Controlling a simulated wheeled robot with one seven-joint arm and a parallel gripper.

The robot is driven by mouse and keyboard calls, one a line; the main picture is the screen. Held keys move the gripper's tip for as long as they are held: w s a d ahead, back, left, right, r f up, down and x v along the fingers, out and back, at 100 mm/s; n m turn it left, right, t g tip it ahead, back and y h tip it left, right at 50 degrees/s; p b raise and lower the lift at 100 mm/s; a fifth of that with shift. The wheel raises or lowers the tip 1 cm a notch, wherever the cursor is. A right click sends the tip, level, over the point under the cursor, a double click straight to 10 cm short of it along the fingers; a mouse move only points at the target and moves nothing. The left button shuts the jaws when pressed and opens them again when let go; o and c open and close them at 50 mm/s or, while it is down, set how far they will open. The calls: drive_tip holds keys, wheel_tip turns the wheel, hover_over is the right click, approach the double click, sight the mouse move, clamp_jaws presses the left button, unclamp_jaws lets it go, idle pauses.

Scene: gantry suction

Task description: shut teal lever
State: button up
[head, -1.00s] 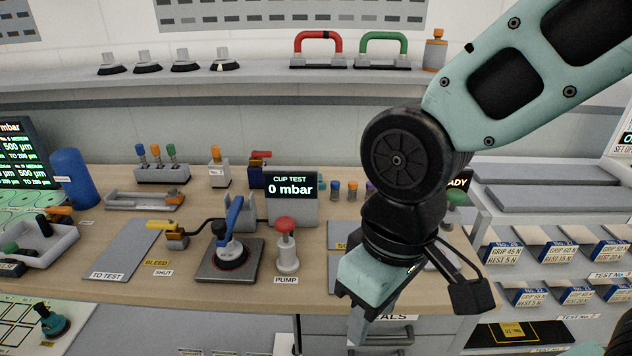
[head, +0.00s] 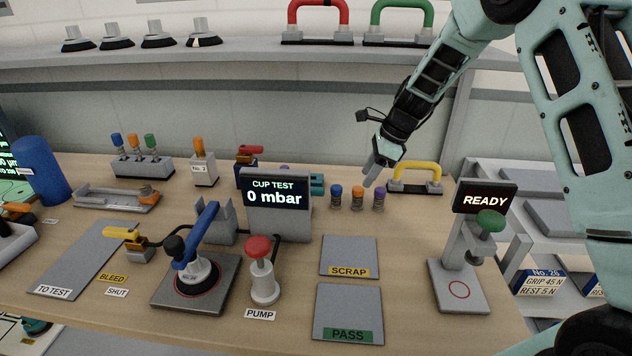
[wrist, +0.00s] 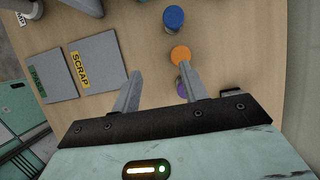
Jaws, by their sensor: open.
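A small teal part (head: 317,184) shows just right of the cup test display on the bench. The display hides most of it, so I cannot tell whether it is the teal lever or how it is turned. My gripper (head: 372,176) hangs above the back of the bench, to the right of that part and apart from it. In the wrist view its two fingers (wrist: 160,74) are spread, with nothing between them. An orange-topped fitting (wrist: 180,54) and a blue-topped one (wrist: 173,17) lie beyond the fingertips.
The cup test display (head: 278,206) stands left of my gripper. A yellow handle (head: 416,171) stands to the right. A red pump knob (head: 259,247), a blue-handled cup stand (head: 210,238), and a yellow bleed lever (head: 122,232) are in front. The scrap pad (head: 349,252) is bare.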

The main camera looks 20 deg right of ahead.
drive_tip(key=p, duration=0.4)
hover_over(315, 188)
drive_tip(key=d, duration=0.2)
drive_tip(key=shift+s+r, duration=0.2)
drive_tip(key=shift+s, duration=0.05)
drive_tip(key=x, duration=0.4)
drive_tip(key=shift+s+d+f, duration=0.1)
drive_tip(key=shift+d, duration=0.05)
drive_tip(key=shift+a+f+p, duration=0.2)
drive_tip(key=shift+f+p, duration=0.1)
drive_tip(key=shift+f, duration=0.25)
clamp_jaws()
